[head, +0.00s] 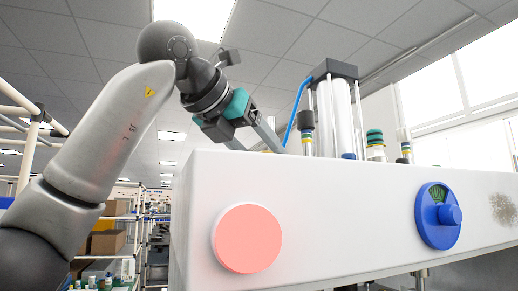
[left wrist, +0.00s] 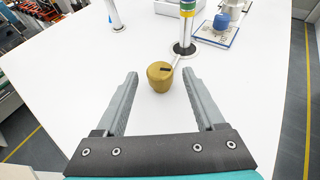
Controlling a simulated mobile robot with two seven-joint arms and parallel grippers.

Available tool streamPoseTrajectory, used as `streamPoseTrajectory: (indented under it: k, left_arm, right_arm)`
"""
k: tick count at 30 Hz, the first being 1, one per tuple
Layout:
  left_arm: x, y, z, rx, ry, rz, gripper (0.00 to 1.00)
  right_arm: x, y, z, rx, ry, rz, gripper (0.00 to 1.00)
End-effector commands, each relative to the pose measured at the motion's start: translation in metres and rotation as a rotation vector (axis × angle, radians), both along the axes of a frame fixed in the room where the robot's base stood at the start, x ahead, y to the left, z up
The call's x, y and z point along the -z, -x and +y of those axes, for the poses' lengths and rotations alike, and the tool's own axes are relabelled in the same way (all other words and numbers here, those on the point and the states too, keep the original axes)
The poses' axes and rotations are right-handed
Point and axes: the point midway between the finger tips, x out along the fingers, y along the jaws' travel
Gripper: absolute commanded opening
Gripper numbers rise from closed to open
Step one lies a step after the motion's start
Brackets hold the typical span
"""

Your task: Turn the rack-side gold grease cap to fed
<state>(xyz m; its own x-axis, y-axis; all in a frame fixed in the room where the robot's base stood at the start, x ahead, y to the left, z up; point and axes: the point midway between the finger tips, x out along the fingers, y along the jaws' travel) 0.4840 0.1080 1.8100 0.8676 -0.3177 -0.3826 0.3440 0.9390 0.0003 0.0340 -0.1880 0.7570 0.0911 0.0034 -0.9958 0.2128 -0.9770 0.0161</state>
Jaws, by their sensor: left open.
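The gold grease cap (left wrist: 160,77) stands on the white top of the press in the left wrist view. It is a short round knob with a dark slot mark on its top. My left gripper (left wrist: 160,90) is open, with one finger on each side of the cap and a gap to both; I cannot tell how far above it they are. In the head view my left gripper (head: 262,142) reaches down behind the top edge of the white press housing (head: 330,205). The cap is hidden there. My right gripper is in neither view.
A post with green and yellow bands (left wrist: 185,30) stands just beyond the cap, to its right. A blue knob on a plate (left wrist: 221,22) is farther right. The housing front bears a pink disc (head: 247,238) and a blue dial (head: 437,215). A cylinder (head: 335,110) rises behind.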

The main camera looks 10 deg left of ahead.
Motion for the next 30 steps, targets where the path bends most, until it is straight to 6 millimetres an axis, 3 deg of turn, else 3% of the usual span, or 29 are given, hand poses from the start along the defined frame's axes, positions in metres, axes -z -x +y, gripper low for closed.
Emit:
streamPoseTrajectory:
  k: [2, 20, 30]
  left_arm:
    - [0.0, 0.0002, -0.0002, 0.0, 0.0, 0.0, 0.68]
    - [-0.0005, 0.0005, 0.0002, 0.0, 0.0, 0.0, 0.0]
    - [0.0, -0.0007, 0.0023, 0.049, 0.002, 0.004, 0.0]
  right_arm:
    - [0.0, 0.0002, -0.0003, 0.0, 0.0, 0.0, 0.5]
    - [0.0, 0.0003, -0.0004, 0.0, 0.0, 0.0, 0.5]
    - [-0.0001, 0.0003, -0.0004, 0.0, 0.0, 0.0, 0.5]
